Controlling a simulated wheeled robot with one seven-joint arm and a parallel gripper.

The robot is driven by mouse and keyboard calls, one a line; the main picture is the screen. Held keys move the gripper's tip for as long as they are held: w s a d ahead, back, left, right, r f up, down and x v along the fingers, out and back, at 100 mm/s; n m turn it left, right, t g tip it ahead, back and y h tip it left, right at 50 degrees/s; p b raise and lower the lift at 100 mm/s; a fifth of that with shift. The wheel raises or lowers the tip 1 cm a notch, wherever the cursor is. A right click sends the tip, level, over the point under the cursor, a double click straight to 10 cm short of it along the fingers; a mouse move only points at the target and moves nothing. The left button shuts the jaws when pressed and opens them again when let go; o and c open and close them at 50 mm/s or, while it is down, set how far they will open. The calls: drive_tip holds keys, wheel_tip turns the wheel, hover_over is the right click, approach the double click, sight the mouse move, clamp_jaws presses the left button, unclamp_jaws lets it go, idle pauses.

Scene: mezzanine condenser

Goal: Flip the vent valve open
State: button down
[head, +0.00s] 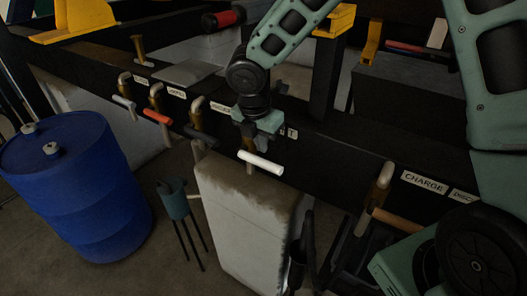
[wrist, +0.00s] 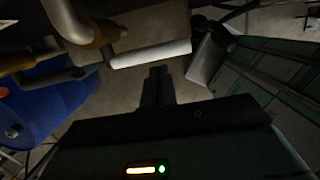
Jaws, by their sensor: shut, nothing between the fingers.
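A valve with a white bar handle (head: 261,163) hangs from the black beam, in front of a label (head: 291,132) of which only a final "T" shows. I take it for the vent valve, though most of the label is hidden. My gripper (head: 251,142) is just above the handle in the head view and covers the valve body. In the wrist view the white handle (wrist: 150,53) lies crosswise just beyond the shut fingertips (wrist: 158,72), with a small apparent gap. I cannot tell whether they touch. The fingers are empty.
Valves with grey, red-orange (head: 157,116) and dark handles line the beam to the left; an orange-handled valve (head: 396,221) by the "CHARGE" label (head: 424,183) is right. A pale, stained block (head: 240,215) stands below. A blue drum (head: 75,190) is at left.

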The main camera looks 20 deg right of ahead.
sight(265, 162)
drive_tip(key=f, duration=0.3)
drive_tip(key=f+p, duration=0.1)
drive_tip(key=shift+w+d+f, duration=0.2)
drive_tip(key=shift+d+f, duration=0.1)
drive_tip(key=shift+d, duration=0.05)
drive_tip(key=shift+f, duration=0.2)
